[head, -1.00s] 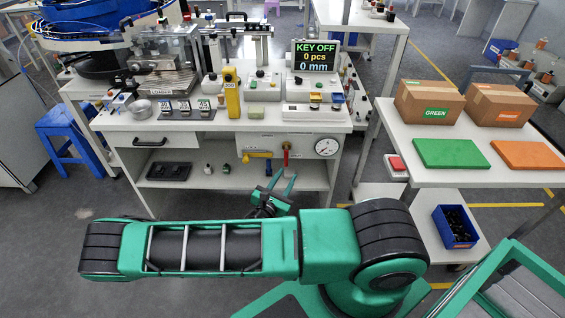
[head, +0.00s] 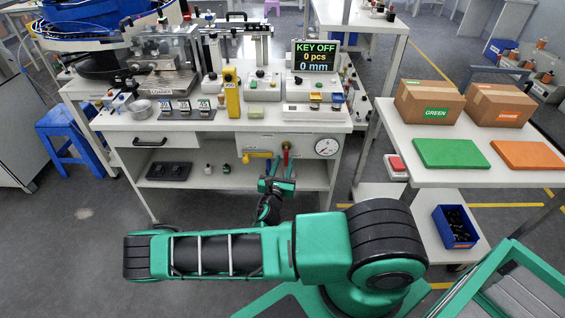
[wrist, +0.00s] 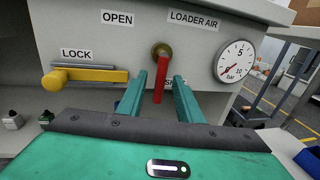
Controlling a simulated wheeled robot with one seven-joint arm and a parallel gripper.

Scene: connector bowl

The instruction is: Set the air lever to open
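The air lever is a red handle (wrist: 160,82) hanging straight down from a brass valve hub (wrist: 162,50) under the LOADER AIR label. An OPEN label (wrist: 117,18) sits up and left of the hub. Another label right of the lever is mostly hidden behind my right finger. The red lever also shows in the head view (head: 286,150), partly covered by my gripper (head: 277,177). In the wrist view my gripper (wrist: 170,72) is open, with one green finger on each side of the lever. I cannot tell whether either finger touches it.
A yellow lever (wrist: 82,77) under a LOCK label (wrist: 77,54) points left, close to my left finger. A pressure gauge (wrist: 236,61) is on the right, its needle low. The display (head: 316,56) reads KEY OFF. The bench's lower shelf (head: 222,178) lies below the panel.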

